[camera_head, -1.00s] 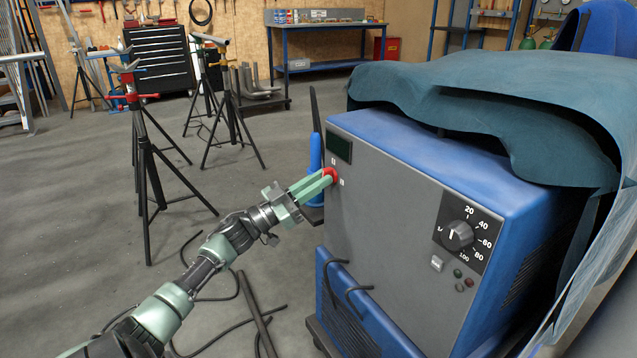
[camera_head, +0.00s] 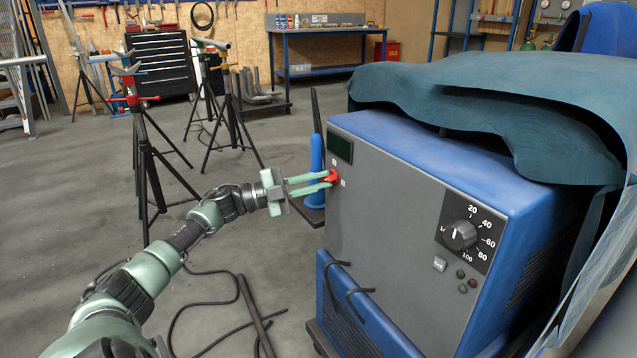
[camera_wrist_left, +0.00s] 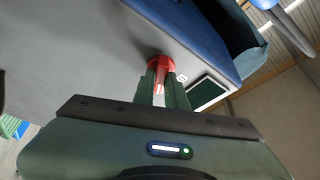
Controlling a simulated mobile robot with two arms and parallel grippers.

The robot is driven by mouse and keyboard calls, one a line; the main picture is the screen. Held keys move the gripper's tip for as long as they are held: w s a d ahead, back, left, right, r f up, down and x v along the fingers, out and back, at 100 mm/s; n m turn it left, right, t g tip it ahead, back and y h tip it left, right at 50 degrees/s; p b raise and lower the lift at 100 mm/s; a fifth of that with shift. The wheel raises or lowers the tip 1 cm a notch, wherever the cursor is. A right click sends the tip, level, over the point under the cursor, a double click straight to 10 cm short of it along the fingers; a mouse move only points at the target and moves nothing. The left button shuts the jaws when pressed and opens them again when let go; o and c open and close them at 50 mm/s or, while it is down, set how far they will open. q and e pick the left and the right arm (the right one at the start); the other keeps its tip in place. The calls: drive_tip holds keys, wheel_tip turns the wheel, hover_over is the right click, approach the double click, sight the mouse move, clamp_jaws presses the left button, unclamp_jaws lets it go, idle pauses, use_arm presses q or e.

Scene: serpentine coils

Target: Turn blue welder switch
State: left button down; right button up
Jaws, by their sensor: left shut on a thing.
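The blue welder (camera_head: 400,215) stands at the right with its grey front panel facing my left arm. A red switch (camera_head: 334,176) sits at the panel's upper left, below a dark display. My left gripper (camera_head: 328,180) reaches it from the left, its two green fingers shut on the switch. In the left wrist view the red switch (camera_wrist_left: 159,68) shows between and beyond the fingertips (camera_wrist_left: 162,80), against the grey panel. The fingers cover part of the switch. My right gripper is not in view.
A numbered dial (camera_head: 460,235) is on the panel's right side. A teal cloth (camera_head: 440,100) drapes over the welder's top. Cables (camera_head: 345,280) hang from its lower front. Black tripod stands (camera_head: 150,170) are at the left.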

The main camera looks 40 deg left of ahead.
use_arm(q)
drive_tip(key=m+g, duration=0.1)
drive_tip(key=m, duration=0.2)
drive_tip(key=shift+m, duration=0.3)
drive_tip(key=shift+m+g, duration=0.5)
drive_tip(key=shift+m, duration=0.5)
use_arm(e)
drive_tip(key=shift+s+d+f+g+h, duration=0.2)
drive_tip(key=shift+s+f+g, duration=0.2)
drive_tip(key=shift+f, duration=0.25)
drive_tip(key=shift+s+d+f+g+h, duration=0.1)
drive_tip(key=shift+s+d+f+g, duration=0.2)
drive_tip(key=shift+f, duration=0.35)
use_arm(q)
drive_tip(key=shift+y, duration=0.3)
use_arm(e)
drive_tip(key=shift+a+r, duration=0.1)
use_arm(q)
drive_tip(key=c, duration=1.4)
unclamp_jaws()
drive_tip(key=shift+c, duration=0.2)
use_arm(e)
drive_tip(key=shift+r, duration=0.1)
